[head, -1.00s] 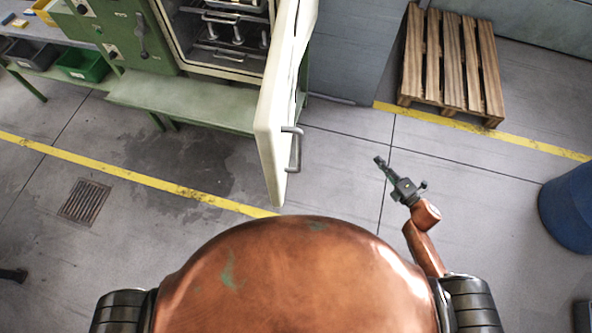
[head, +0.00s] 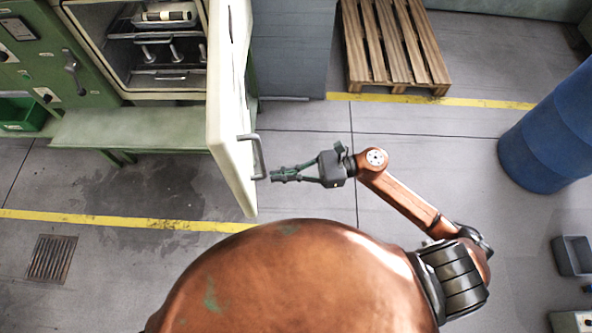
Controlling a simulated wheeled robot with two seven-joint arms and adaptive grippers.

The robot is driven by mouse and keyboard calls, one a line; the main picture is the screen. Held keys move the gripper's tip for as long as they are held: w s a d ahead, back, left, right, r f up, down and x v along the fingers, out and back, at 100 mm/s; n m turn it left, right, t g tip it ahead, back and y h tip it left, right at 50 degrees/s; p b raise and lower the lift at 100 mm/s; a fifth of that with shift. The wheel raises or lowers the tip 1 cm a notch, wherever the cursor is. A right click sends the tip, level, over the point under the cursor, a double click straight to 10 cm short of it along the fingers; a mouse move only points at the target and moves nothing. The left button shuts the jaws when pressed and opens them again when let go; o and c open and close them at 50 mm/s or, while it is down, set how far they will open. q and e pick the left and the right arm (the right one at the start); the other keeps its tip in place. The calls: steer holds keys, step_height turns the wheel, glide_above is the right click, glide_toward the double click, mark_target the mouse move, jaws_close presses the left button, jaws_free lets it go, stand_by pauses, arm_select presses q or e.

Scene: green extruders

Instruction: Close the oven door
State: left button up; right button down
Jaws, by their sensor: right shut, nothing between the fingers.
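The oven door (head: 228,110) is cream-coloured and stands wide open, swung out toward me from the right side of the oven. Its grey bar handle (head: 258,157) is on the door's right face, near the free edge. The oven (head: 165,75) is open at the upper left, with racks and metal parts inside. My right gripper (head: 274,176) is shut and empty. Its fingertips point left and are just to the right of the handle's lower end; I cannot tell whether they touch it. My left gripper is out of view.
A green bench ledge (head: 140,128) runs below the oven. A grey cabinet (head: 292,50) stands right of the door. A wooden pallet (head: 393,45) lies at the top right, a blue barrel (head: 555,130) stands at the right. The floor between is clear.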

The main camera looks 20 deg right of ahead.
mark_target(245, 180)
steer(key=shift+w+a+p, duration=0.25)
steer(key=shift+a+p, duration=0.05)
steer(key=shift+a, duration=1.25)
steer(key=shift+w+a+p, duration=0.2)
steer(key=shift+a+p, duration=0.1)
steer(key=shift+a, duration=1.2)
steer(key=shift+a, duration=0.15)
